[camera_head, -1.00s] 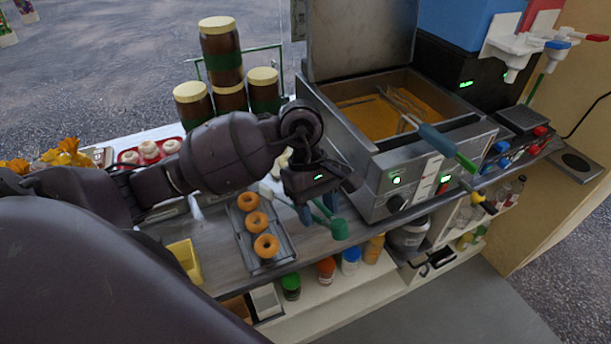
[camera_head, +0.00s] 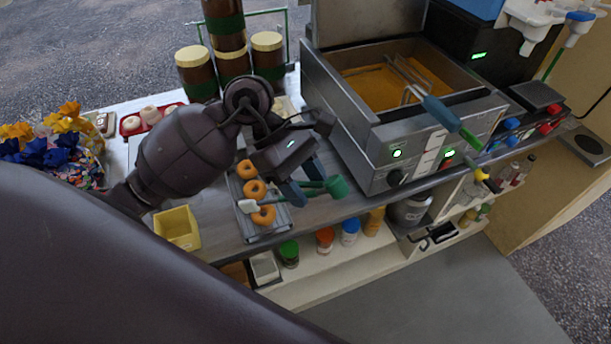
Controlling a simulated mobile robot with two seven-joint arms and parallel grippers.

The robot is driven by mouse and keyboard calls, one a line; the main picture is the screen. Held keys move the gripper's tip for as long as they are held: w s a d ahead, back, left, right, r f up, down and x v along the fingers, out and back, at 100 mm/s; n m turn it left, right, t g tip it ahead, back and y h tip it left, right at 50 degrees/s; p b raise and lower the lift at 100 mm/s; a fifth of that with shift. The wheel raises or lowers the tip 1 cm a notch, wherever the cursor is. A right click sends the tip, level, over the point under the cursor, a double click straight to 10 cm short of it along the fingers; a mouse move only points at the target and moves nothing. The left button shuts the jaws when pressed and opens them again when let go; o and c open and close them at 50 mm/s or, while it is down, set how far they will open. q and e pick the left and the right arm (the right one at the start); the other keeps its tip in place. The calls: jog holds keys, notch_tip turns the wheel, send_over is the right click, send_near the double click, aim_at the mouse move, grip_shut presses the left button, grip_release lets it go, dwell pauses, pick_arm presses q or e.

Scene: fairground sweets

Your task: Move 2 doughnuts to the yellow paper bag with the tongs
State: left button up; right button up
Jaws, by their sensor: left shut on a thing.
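Three orange-brown doughnuts lie in a row on a grey tray (camera_head: 280,222) on the counter: a far one (camera_head: 246,169), a middle one (camera_head: 254,189) and a near one (camera_head: 263,215). My left gripper (camera_head: 304,183) is shut on the green-ended tongs (camera_head: 336,187), just right of the tray. The tongs' pale tips reach left over the tray, between the middle and near doughnuts. I cannot tell whether they touch one. The yellow paper bag (camera_head: 178,228), open-topped and box-like, stands left of the tray. My right gripper is not in view.
A fryer (camera_head: 345,130) with a blue-handled basket (camera_head: 440,112) stands right of my gripper. Brown jars (camera_head: 233,68) are stacked behind. Bottles (camera_head: 350,232) line the shelf below the counter edge. Bright paper flowers (camera_head: 60,135) stand at the far left.

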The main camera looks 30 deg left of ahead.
pick_arm(q)
notch_tip(320, 180, down, 7)
jog(key=b, duration=0.4)
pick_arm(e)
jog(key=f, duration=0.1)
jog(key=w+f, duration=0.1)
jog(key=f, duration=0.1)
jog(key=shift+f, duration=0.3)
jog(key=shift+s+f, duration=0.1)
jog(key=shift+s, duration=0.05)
